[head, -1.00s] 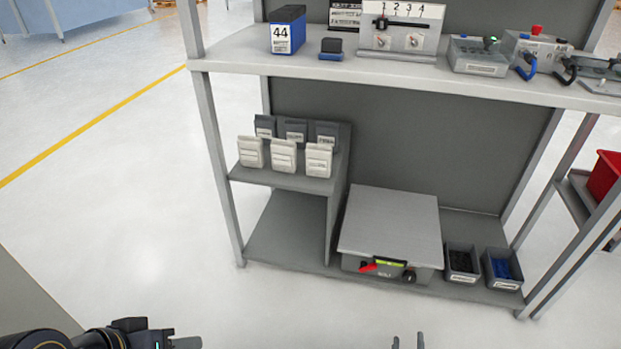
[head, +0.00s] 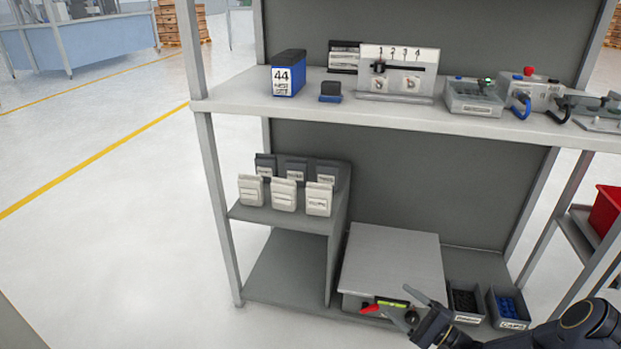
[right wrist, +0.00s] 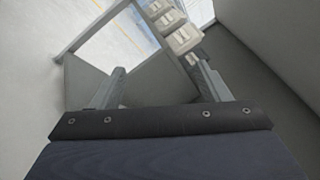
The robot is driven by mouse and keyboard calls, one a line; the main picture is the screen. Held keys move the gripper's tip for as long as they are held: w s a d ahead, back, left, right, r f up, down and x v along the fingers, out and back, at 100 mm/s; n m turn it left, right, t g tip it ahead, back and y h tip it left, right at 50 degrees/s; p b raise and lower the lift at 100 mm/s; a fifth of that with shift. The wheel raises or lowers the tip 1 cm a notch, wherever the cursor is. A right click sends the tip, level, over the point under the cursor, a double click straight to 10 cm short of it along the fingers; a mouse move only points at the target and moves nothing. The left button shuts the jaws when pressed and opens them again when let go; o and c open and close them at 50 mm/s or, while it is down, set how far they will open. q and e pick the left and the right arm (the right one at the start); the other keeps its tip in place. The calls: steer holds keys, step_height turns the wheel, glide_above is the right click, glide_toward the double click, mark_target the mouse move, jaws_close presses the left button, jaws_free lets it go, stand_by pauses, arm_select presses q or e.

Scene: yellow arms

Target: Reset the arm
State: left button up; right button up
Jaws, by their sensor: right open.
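My right gripper (head: 408,305) is in the lower right of the head view, its arm coming in from the right edge. It is open and empty, and appears in front of the grey box (head: 392,257) with a green-lit display and red handle. In the right wrist view, its two fingers (right wrist: 158,85) stand apart with nothing between them. White pouches (right wrist: 183,38) show beyond the fingers there. My left gripper is not in the head view.
White pouches (head: 284,195) stand on a small left shelf. Small bins (head: 509,307) sit at lower right. The floor at left is clear.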

steer(key=s+a+r+n+g+h, duration=0.1)
steer(key=s+a+r+n+g, duration=0.4)
steer(key=r, duration=0.4)
steer(key=s+a+r+n+g+h, duration=0.1)
steer(key=s+a+r+n+g, duration=0.1)
steer(key=s+r+n+g, duration=0.5)
steer(key=s+d+r+t+h, duration=0.2)
steer(key=s+h, duration=0.3)
steer(key=s, duration=0.4)
steer(key=s+d+r+t+h, duration=0.2)
steer(key=s+r+t+h, duration=0.15)
steer(key=s, duration=0.55)
step_height(320, 180, up, 31)
steer(key=g+p, duration=0.1)
steer(key=p, duration=3.1)
steer(key=shift+a+n, duration=0.15)
steer(key=shift+n, duration=0.15)
steer(key=shift+w+h, duration=0.1)
steer(key=shift+h, duration=0.15)
